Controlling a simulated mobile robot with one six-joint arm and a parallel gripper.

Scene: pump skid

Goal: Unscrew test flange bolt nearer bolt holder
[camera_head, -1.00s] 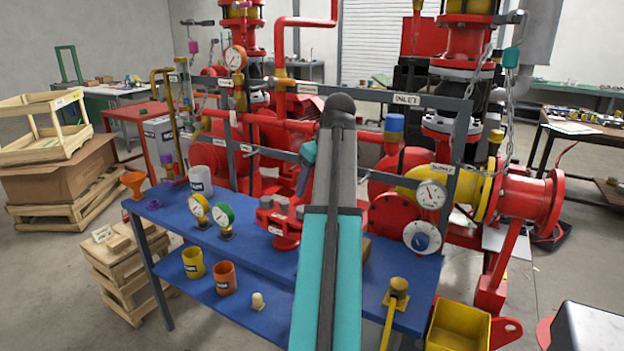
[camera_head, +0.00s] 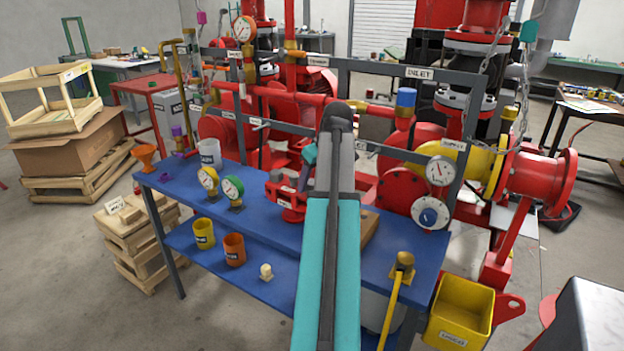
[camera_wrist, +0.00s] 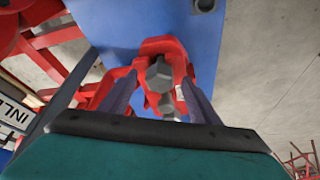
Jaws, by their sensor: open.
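The red test flange (camera_head: 292,200) stands on the blue bench (camera_head: 160,184) in the head view, partly covered by my arm. In the wrist view the flange (camera_wrist: 172,46) shows two grey hex bolts. One bolt (camera_wrist: 159,75) lies between my fingertips, and the other bolt (camera_wrist: 167,104) is lower in the picture, partly hidden by my gripper. My gripper (camera_wrist: 159,80) is open, with one finger on each side of the flange bolts; contact is not visible. In the head view my arm hides most of the gripper. I cannot tell which container is the bolt holder.
A grey-white cup (camera_head: 209,153), two gauges (camera_head: 232,188) and an orange funnel (camera_head: 145,156) stand on the bench. Yellow (camera_head: 203,233) and orange (camera_head: 234,250) cups sit on the lower shelf. A grey pipe frame (camera_head: 400,68) rises behind. A yellow bin (camera_head: 460,311) is at right.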

